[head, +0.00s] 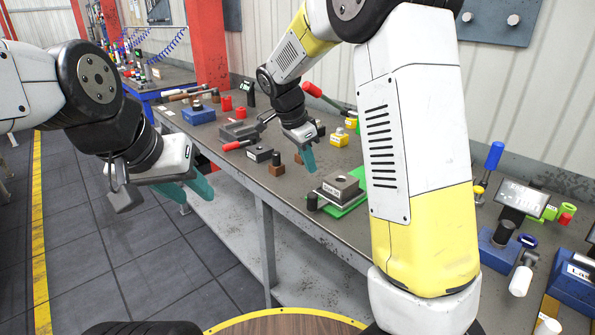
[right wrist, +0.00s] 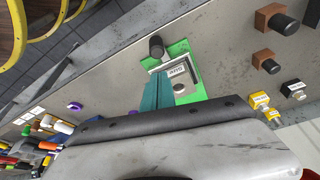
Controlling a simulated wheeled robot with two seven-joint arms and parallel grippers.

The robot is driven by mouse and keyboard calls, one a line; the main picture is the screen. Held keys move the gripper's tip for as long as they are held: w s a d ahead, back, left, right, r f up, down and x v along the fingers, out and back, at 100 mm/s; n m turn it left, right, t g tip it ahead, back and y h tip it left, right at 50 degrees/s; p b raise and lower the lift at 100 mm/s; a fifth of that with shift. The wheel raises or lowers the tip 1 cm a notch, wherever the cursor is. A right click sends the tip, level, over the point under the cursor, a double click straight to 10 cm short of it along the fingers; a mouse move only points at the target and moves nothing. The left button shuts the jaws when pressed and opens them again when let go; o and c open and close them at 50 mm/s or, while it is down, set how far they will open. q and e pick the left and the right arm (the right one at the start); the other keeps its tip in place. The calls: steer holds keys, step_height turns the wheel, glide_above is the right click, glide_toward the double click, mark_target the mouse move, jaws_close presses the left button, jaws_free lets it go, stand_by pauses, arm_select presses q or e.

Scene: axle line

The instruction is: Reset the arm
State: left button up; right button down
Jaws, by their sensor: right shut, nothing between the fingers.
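My right arm reaches over the grey workbench (head: 262,190). Its gripper (head: 310,164) has teal fingers pressed together with nothing between them. They point down above the bench, left of a grey metal block (head: 340,186) on a green mat (head: 352,208). In the right wrist view the teal fingertips (right wrist: 150,92) overlap part of the green mat (right wrist: 215,80) and the labelled block (right wrist: 184,78). My left gripper (head: 190,190) hangs over the floor, left of the bench. Its teal fingers are apart and empty.
A black cylinder (head: 312,201) stands by the mat. Behind are a red-handled tool (head: 237,145), yellow blocks (head: 340,137) and a blue block (head: 198,115). A screen (head: 522,198) and blue bin (head: 574,280) are at right. Open tiled floor (head: 120,270) is at left.

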steer(key=shift+r, duration=0.2)
